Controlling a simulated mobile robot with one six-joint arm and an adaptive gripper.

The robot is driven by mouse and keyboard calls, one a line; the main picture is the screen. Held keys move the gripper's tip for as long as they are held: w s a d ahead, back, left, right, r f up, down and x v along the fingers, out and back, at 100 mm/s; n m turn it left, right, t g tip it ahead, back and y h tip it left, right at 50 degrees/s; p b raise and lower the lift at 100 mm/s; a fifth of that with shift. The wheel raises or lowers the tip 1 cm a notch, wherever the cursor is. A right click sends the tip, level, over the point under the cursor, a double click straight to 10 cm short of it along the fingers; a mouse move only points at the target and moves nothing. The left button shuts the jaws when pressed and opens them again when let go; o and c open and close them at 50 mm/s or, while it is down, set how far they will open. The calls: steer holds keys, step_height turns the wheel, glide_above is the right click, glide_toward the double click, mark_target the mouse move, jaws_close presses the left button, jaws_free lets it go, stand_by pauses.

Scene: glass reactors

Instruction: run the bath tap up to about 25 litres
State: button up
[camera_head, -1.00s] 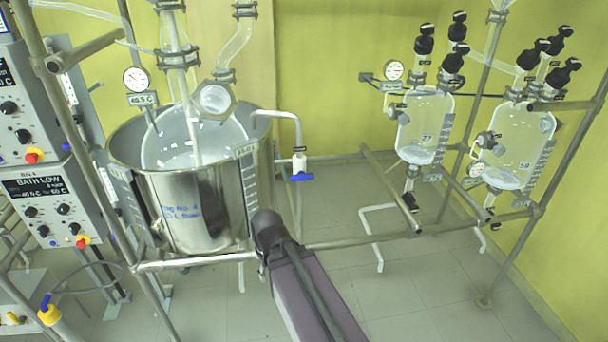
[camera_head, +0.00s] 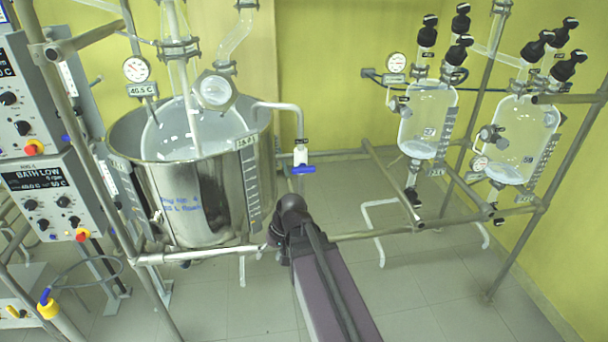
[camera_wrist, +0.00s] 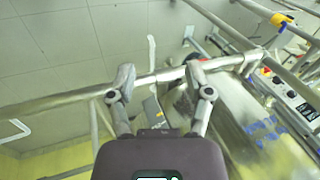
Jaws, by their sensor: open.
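The bath is a steel pot (camera_head: 195,205) at left centre in the head view, with a glass vessel inside. The tap is a pale bent pipe beside its right rim, with a flat blue handle (camera_head: 303,169) lying crosswise in the picture. A level scale (camera_head: 253,182) runs down the pot's right side; the small tag above it is hard to read. My gripper (camera_wrist: 165,83) is open and empty in the wrist view, its two fingers spread. In the head view my arm ends just below the tap handle. The fingertips are hard to make out there, and the handle is not clear in the wrist view.
A control box (camera_head: 43,197) at left reads BATH LOW. A horizontal frame rail (camera_head: 375,234) runs beside my arm's end. Two glass vessels (camera_head: 427,120) with black-capped valves stand at right. The floor at front right is clear.

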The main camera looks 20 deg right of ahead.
steer(key=w+d+m+t+y+b, duration=0.2)
steer(key=w+d+t+y, duration=0.1)
steer(key=w+d, duration=0.15)
steer(key=m+t+y+b, duration=0.2)
steer(key=m+t+b, duration=0.3)
steer(key=m+t, duration=0.45)
glide_toward(308, 171)
steer(key=s+f+n+t, duration=0.1)
steer(key=s+t, duration=0.1)
steer(key=shift+s+d+f, duration=0.1)
steer(key=shift+d+f, duration=0.1)
steer(key=shift+d, duration=0.05)
steer(key=x, duration=1.4)
steer(key=shift+s+f, duration=0.1)
steer(key=shift+f, duration=0.1)
jaws_close()
